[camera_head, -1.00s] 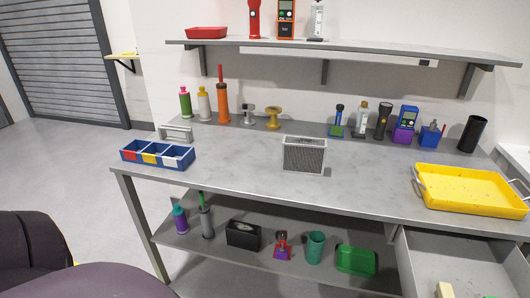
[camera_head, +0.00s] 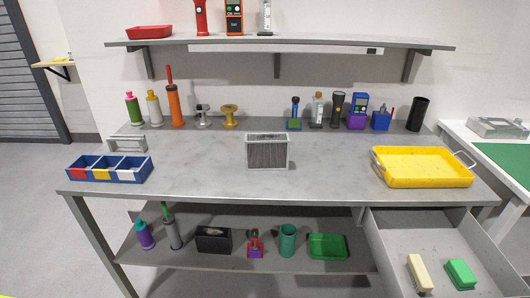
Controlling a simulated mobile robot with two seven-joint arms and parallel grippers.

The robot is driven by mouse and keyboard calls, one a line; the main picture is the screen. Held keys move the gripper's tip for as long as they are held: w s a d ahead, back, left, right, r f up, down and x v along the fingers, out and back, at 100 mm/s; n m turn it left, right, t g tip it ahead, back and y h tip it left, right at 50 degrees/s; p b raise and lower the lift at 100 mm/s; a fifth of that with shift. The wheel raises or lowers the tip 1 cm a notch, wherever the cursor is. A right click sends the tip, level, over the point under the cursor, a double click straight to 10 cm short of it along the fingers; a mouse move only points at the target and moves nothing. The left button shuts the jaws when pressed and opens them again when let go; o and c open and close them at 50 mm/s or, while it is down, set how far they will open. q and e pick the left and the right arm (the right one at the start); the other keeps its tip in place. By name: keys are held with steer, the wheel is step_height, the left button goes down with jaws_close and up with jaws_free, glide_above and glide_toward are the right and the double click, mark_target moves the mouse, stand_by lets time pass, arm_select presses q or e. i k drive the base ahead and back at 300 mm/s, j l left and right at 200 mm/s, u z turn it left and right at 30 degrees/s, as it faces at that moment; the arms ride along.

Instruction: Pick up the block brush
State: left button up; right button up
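An open drawer (camera_head: 386,243) under the right end of the workbench holds two small block-shaped things. One is a cream, long block (camera_head: 420,272); the other is a green block (camera_head: 461,274) with a raised top, to its right. Either could be the block brush; bristles cannot be made out on them. They lie apart on the drawer floor, near its front. Neither of my grippers is in view.
The grey bench top (camera_head: 200,175) carries a blue divided bin (camera_head: 110,169), a finned grey block (camera_head: 267,151) and a yellow tray (camera_head: 424,168) above the drawer. Several items stand along the back. The lower shelf (camera_head: 185,258) holds bottles and boxes. A side table (camera_head: 480,140) stands right.

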mark_target(422, 283)
steer(key=z, duration=1.25)
steer(key=k+j+u, duration=0.1)
steer(key=k+u, duration=0.15)
steer(key=k, duration=0.4)
steer(key=u, duration=1.3)
steer(key=l+u, duration=0.1)
steer(key=l, duration=1.2)
steer(key=l+u, duration=0.1)
steer(key=l, duration=1.2)
steer(key=k, duration=0.1)
